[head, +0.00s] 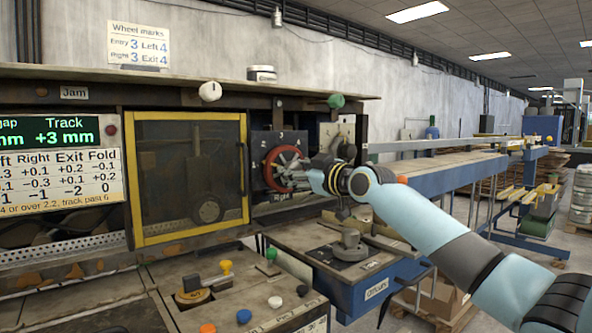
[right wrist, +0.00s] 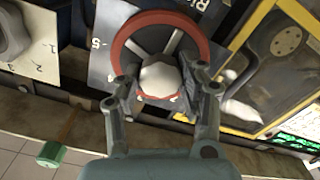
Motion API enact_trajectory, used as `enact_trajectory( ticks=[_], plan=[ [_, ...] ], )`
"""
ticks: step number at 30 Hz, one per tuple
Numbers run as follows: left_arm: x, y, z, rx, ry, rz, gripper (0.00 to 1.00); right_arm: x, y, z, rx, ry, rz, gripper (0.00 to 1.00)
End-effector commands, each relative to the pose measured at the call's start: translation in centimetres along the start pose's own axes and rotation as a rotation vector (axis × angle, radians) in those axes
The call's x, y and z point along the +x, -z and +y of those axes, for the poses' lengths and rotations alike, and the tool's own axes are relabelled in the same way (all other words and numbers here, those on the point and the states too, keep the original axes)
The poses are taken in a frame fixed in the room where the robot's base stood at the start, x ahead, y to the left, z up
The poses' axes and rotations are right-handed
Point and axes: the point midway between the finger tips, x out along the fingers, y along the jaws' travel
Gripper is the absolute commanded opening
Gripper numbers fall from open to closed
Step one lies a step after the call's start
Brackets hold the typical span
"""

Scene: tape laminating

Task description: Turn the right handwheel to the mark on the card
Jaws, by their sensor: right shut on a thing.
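The right handwheel (head: 272,178) is a red ring with pale spokes on a dark numbered plate (head: 262,142); numerals 2, 3 and 4 show along its top. In the right wrist view the red rim (right wrist: 133,28) surrounds a whitish hub (right wrist: 160,78). My right gripper (head: 308,178) is at the wheel's right side in the head view. In the right wrist view its fingers (right wrist: 162,88) are shut on the wheel around its hub area. Which numeral the wheel points to is unclear. The card (head: 139,43) reads "Right 3". My left gripper is out of view.
A yellow-framed window (head: 188,236) is left of the wheel. A second numbered plate with a grey knob (right wrist: 14,38) is beside it. A green knob (head: 336,101) is above, and a grey knob (head: 350,240) stands on the ledge below. A conveyor runs off right.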

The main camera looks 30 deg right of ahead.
Motion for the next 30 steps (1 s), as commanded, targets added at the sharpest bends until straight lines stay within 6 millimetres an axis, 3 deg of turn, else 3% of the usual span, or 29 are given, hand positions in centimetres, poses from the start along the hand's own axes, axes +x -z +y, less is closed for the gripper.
enact_trajectory(
  ticks=[30],
  plan=[
    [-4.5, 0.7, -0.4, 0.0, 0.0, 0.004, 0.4, 0.0, 0.1, 0.1, 0.939, 0.0, -0.002, 0.07]
  ],
)
